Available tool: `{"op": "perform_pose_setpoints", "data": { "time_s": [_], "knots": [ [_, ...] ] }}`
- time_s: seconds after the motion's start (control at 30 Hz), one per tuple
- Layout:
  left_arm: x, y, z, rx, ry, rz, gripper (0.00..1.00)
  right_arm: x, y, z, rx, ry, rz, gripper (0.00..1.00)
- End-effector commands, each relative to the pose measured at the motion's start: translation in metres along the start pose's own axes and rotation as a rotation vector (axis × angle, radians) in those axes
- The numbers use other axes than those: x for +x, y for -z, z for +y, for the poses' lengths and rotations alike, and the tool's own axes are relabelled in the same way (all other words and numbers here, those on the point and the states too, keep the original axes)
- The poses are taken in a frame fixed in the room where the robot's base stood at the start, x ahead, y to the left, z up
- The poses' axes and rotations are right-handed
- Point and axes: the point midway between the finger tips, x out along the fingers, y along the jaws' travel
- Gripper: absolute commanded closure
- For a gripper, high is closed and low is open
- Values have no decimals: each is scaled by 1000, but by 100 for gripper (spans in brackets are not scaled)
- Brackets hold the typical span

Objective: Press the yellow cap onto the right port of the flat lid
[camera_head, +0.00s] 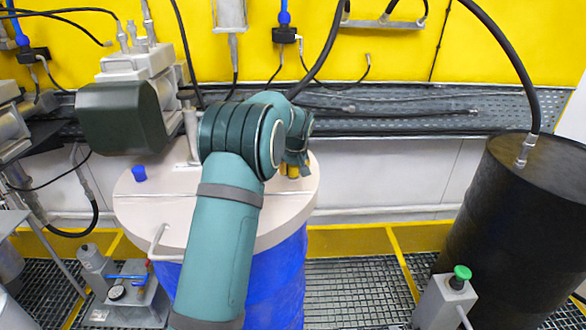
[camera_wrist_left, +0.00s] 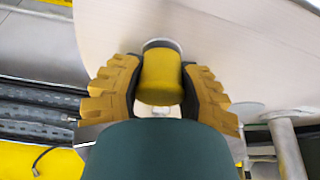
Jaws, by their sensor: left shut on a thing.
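The flat lid (camera_head: 270,228) is a pale beige disc on top of a blue drum (camera_head: 283,285) in the head view. It also fills the upper part of the left wrist view (camera_wrist_left: 230,30). My left gripper (camera_wrist_left: 160,85) is shut on the yellow cap (camera_wrist_left: 160,75), with yellow fingers on both sides of it. A pale round rim, the right port (camera_wrist_left: 162,44), shows right behind the cap. I cannot tell whether the cap is seated on it. In the head view my arm hides most of the left gripper (camera_head: 290,170). My right gripper is not in view.
A blue cap (camera_head: 139,174) sits on the lid's left side. A motor unit (camera_head: 125,105) with a post stands at the lid's back. A black drum (camera_head: 515,225) with a hose stands at the right, and a green-button box (camera_head: 447,297) beside it.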

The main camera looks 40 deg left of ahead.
Motion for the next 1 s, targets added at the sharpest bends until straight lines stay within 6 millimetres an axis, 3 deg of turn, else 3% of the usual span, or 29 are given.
{"op": "perform_pose_setpoints", "data": {
  "time_s": [0.93,1.0],
  "knots": [
    [11,-5,0,0,1,-2,82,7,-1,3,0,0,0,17],
    [12,-5,0,0,1,-2,86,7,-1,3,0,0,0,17]
  ]
}}
